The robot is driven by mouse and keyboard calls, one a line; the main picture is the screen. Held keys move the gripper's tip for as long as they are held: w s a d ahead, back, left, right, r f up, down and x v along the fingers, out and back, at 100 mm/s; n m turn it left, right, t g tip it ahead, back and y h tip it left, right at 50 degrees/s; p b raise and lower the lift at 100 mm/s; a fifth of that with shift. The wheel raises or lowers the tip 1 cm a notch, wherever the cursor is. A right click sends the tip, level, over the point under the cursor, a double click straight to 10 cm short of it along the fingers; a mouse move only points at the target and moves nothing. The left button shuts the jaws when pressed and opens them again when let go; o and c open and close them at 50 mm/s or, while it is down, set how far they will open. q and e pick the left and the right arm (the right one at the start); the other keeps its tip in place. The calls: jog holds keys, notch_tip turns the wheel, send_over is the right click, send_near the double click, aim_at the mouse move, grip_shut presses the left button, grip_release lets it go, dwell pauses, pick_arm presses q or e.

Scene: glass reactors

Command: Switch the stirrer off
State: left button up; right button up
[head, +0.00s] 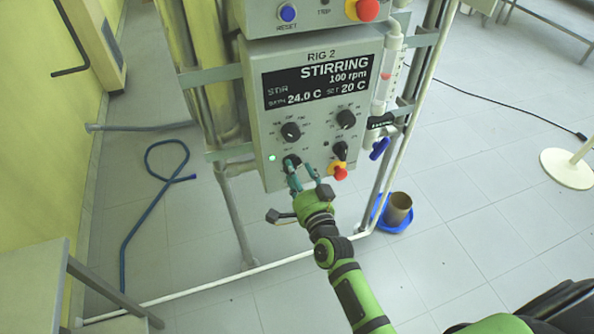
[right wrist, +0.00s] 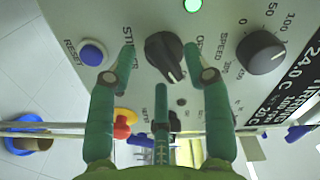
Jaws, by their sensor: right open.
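The RIG 2 control box (head: 255,90) stands ahead, its display (head: 318,82) reading STIRRING, 100 rpm. A green lamp (head: 272,158) is lit at its lower left and also shows in the right wrist view (right wrist: 193,5). The black stirrer knob (right wrist: 163,52) has its pointer toward the lower right in the right wrist view. My right gripper (head: 303,178) is open in front of the lower left of the box. Its fingers (right wrist: 160,72) lie on either side of the knob, apparently not gripping it. In the head view they partly cover this knob (head: 291,160). My left gripper is out of view.
Beside the stirrer knob are a blue RESET button (right wrist: 92,54) and a speed dial (right wrist: 260,52). A red and yellow emergency stop (head: 339,172) is right of my gripper. Pipes (head: 374,190) frame the box.

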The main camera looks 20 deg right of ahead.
jog(key=shift+w, duration=0.25)
grip_shut()
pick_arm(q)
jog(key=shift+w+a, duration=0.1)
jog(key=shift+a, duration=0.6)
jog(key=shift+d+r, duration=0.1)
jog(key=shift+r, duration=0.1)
pick_arm(e)
jog(key=shift+n, duration=0.3)
jog(key=n+p, duration=0.4)
jog(key=n, duration=0.5)
jog(key=shift+d+r, duration=0.1)
jog(key=shift+r, duration=0.05)
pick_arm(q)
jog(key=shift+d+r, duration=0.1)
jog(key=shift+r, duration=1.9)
pick_arm(e)
jog(key=shift+n, duration=1.1)
